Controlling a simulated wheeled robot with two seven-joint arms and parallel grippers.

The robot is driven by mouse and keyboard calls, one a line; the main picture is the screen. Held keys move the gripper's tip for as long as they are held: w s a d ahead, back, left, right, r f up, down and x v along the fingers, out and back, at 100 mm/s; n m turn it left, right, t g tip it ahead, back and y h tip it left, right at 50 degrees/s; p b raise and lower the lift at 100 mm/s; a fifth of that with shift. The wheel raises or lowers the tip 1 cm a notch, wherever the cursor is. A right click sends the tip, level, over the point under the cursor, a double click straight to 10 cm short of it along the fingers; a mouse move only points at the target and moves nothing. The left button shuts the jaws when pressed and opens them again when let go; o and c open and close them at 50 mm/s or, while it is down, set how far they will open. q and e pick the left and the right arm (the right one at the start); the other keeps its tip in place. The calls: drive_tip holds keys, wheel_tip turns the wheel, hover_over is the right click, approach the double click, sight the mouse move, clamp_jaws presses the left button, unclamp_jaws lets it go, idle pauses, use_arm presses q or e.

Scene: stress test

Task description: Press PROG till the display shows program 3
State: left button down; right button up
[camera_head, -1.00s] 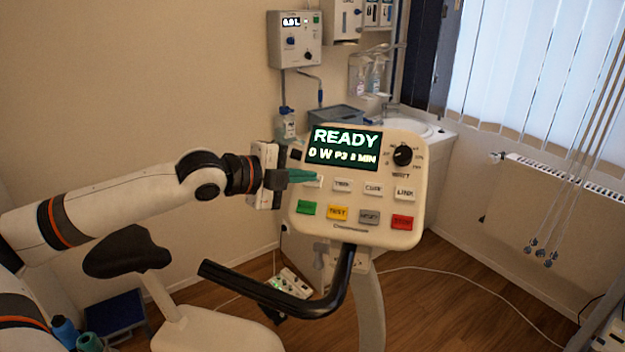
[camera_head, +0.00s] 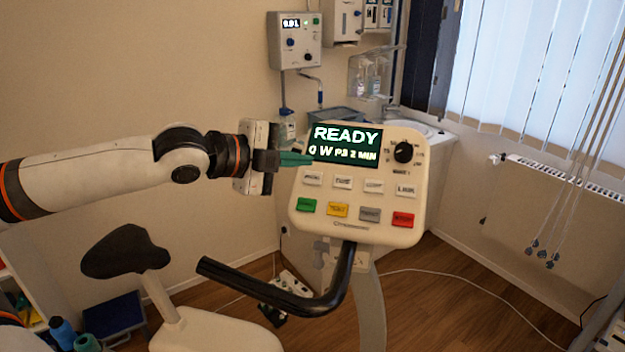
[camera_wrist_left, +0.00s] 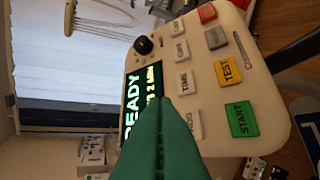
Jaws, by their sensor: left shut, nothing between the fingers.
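The cream console (camera_head: 360,228) has a lit display (camera_head: 345,146) reading READY and 0 W, with small text that looks like P3 and 2 MIN; the program digit is blurred. The white PROG button (camera_head: 312,179) is leftmost in the upper row. My left gripper (camera_head: 308,159), with green fingers, is shut and empty, its tips by the display's lower left edge, above PROG and apart from it. In the left wrist view the fingers (camera_wrist_left: 161,105) cover part of the display (camera_wrist_left: 131,103) and partly hide PROG (camera_wrist_left: 195,125).
Other buttons are close by: TIME (camera_wrist_left: 184,80), green START (camera_wrist_left: 241,118) and yellow TEST (camera_wrist_left: 229,71). A black knob (camera_head: 403,153) sits right of the display. A black handlebar (camera_head: 300,298) curves below the console. A sink (camera_head: 422,129) stands behind.

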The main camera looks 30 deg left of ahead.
use_arm(q)
drive_tip(key=s+d+r+p, duration=0.1)
drive_tip(key=s+r+p, duration=0.2)
drive_tip(key=s+r, duration=0.1)
drive_tip(key=shift+d+r, duration=0.15)
drive_tip(key=shift+r, duration=0.6)
idle(0.8)
